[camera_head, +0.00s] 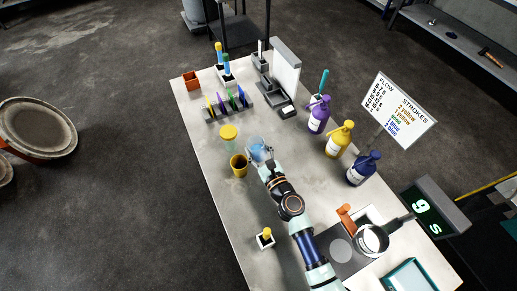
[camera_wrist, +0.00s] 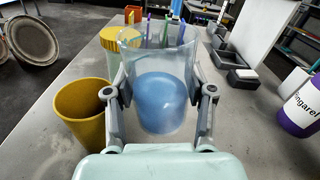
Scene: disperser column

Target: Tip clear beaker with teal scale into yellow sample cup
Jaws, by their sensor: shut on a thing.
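The clear beaker (camera_wrist: 158,72) is held between the two fingers of my gripper (camera_wrist: 160,103), with blue contents low inside. It looks upright or nearly so; whether its base touches the table I cannot tell. In the head view the beaker (camera_head: 256,145) is at the end of my arm, with my gripper (camera_head: 262,153) shut on it. The teal scale is not legible. The yellow sample cup (camera_head: 239,166) stands open on the table just left of the beaker.
A jar with a yellow lid (camera_head: 229,132) stands close behind the cup. A rack with coloured pieces (camera_head: 228,105) is further back. Purple (camera_head: 318,116), yellow (camera_head: 339,139) and blue (camera_head: 362,168) pump bottles stand at the right. The table's left front is mostly clear.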

